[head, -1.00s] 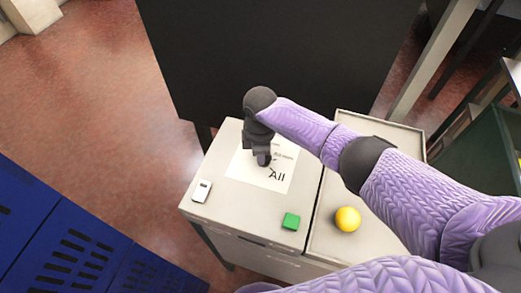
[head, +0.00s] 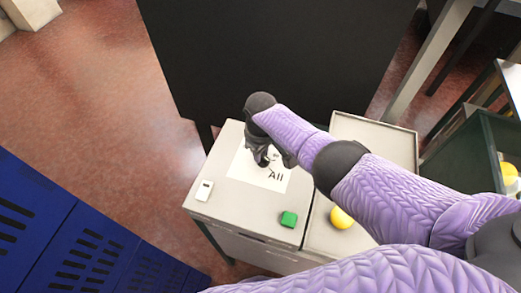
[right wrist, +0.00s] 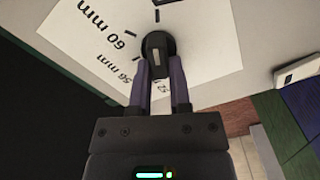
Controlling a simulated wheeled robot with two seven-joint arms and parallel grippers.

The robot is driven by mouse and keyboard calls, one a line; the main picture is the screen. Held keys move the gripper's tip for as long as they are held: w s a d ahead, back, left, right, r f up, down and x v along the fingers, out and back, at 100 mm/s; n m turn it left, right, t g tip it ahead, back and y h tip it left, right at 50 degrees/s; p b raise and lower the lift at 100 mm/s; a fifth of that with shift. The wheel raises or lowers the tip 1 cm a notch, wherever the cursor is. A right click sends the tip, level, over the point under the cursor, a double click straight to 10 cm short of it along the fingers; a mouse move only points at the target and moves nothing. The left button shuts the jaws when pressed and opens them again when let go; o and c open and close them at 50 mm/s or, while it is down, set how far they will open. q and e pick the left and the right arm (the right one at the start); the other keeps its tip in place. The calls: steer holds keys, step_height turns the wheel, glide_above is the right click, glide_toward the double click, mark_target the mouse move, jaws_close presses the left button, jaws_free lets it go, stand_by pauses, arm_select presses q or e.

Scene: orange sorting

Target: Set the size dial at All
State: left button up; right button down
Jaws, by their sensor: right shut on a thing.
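The size dial is a black knob (right wrist: 157,46) on a white printed sheet (head: 240,165) on the pale machine top. My right gripper (head: 264,158) is over the sheet, its fingers shut on the knob; it also shows in the right wrist view (right wrist: 161,72). The word "All" (head: 275,174) is printed near the sheet's front right corner in the head view. The right wrist view shows tick marks and the labels "60 mm" (right wrist: 110,22) and "56 mm". The fingers partly hide the knob, and I cannot tell which mark it points at. My left gripper is out of view.
A green button (head: 288,219) and a small white switch plate (head: 204,190) are on the machine top. A yellow-orange ball (head: 341,218) sits in the tray to the right, partly behind my arm. A black panel stands behind; blue slotted crates (head: 45,225) are at left.

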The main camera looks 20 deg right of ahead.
steer(key=shift+w+m, duration=0.1)
steer(key=shift+m, duration=0.5)
steer(key=c, duration=0.6)
jaws_free()
steer(key=shift+o, duration=0.2)
step_height(320, 180, up, 10)
steer(key=p, duration=0.5)
steer(key=shift+f, duration=0.1)
